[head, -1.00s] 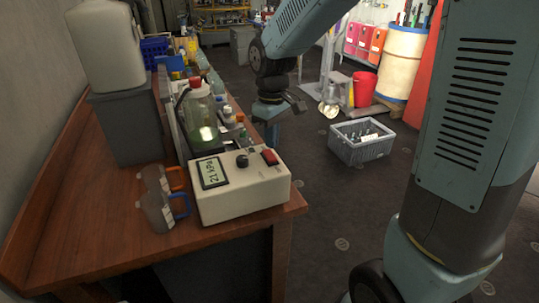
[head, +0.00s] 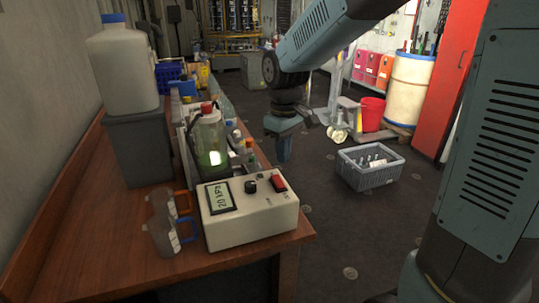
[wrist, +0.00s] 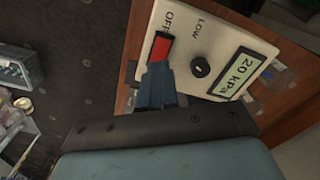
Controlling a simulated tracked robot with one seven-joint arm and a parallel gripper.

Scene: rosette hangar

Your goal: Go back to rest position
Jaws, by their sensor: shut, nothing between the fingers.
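My gripper (head: 284,146) hangs in the air just beyond the right edge of the wooden bench, past the far right corner of the white control box (head: 250,212). Its fingers are together with nothing between them, and they point down. In the wrist view the shut fingers (wrist: 157,85) overlap the picture just below the red switch (wrist: 161,46) of the box. I cannot tell that the fingers touch the box.
On the bench (head: 108,235), a glass bottle (head: 208,140) with green liquid, two clear jugs (head: 164,225) and a white canister (head: 122,68) stand near the box. A grey crate (head: 368,167) of bottles sits on the floor to the right. The floor between is clear.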

